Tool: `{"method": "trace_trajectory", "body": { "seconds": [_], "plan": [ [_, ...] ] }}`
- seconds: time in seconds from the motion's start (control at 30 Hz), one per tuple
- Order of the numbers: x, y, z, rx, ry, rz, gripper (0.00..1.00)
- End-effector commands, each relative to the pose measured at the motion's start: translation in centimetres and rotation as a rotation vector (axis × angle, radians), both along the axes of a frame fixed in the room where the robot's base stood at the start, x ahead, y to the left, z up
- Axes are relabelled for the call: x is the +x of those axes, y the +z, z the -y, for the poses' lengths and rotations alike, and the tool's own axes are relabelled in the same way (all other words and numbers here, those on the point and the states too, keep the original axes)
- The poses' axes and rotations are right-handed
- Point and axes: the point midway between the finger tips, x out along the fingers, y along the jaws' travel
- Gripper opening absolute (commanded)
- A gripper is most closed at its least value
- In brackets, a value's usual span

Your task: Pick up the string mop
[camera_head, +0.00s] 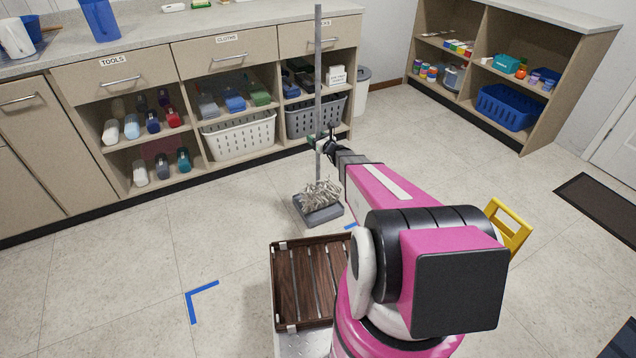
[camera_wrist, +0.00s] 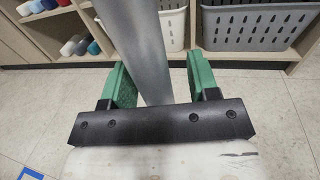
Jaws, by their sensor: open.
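The string mop (camera_head: 318,72) stands upright, with a long grey handle and a pale stringy head (camera_head: 321,194) resting in a grey tray-like base (camera_head: 318,212) on the floor. My gripper (camera_head: 320,142) is at the handle, partway up, above the mop head. In the wrist view the grey handle (camera_wrist: 146,45) passes between the two green fingers of my gripper (camera_wrist: 160,82). The fingers are open, with a gap on both sides of the handle. The mop head is not visible in the wrist view.
A cabinet (camera_head: 225,58) with drawers and open shelves stands behind the mop. A white basket (camera_head: 238,136) and a grey basket (camera_head: 312,117) sit low in it. A brown slatted rack (camera_head: 300,285) is in front of the mop. A yellow object (camera_head: 508,229) stands to the right.

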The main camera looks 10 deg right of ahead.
Motion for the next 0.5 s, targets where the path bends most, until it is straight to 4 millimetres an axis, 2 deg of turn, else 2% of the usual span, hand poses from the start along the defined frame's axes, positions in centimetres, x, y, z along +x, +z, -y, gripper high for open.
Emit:
{"method": "trace_trajectory", "body": {
  "seconds": [0.13,0.3,0.5],
  "plan": [
    [-0.07,0.03,0.02,0.000,0.000,0.000,0.55],
    [-0.08,0.03,0.01,0.000,0.000,0.000,0.00],
    [-0.09,0.09,0.00,0.000,0.001,0.001,0.00]
  ]
}}
